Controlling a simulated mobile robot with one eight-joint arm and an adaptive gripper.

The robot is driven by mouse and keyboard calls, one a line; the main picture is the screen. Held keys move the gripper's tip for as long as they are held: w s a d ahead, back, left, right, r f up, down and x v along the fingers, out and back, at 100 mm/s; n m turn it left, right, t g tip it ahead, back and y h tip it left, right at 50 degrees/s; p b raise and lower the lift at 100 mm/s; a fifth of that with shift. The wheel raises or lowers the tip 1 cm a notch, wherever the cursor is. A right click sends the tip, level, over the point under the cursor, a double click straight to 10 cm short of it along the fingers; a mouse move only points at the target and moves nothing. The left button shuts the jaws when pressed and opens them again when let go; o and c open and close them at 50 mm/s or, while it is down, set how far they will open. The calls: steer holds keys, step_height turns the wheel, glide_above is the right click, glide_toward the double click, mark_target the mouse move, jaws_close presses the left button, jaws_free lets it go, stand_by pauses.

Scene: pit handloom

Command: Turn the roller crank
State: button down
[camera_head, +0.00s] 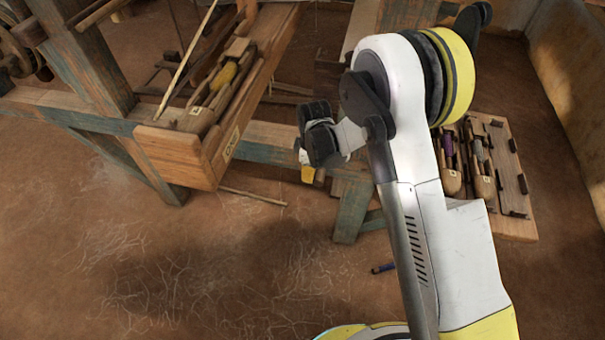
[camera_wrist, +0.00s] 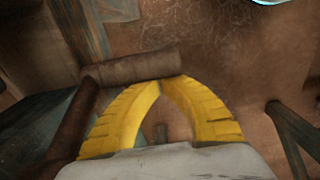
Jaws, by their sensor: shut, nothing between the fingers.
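The roller crank shows in the wrist view as a dark brown cylindrical handle (camera_wrist: 130,66) on a brown arm (camera_wrist: 74,125) that runs down the left side. My gripper (camera_wrist: 168,83) has its two yellow ribbed fingers shut tip to tip with nothing between them. The fingertips are at the right part of the handle, apparently beside or against it; I cannot tell if they touch. In the head view my gripper (camera_head: 308,175) shows only as a bit of yellow below the dark wrist, beside the blue-green loom beam. I cannot make out the crank there.
The wooden loom frame (camera_head: 82,50) stands at left, with a long tray (camera_head: 178,150) holding shuttles. A wooden board (camera_head: 520,222) with more shuttles lies at right. A small blue item (camera_head: 383,268) is on the floor. The floor (camera_head: 230,260) in front is mostly clear.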

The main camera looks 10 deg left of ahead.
steer(key=shift+d, duration=0.6)
steer(key=a+r+p, duration=0.4)
steer(key=a+r, duration=0.2)
steer(key=r, duration=0.1)
steer(key=shift+w+a, duration=0.2)
steer(key=shift+a, duration=0.05)
stand_by(0.4)
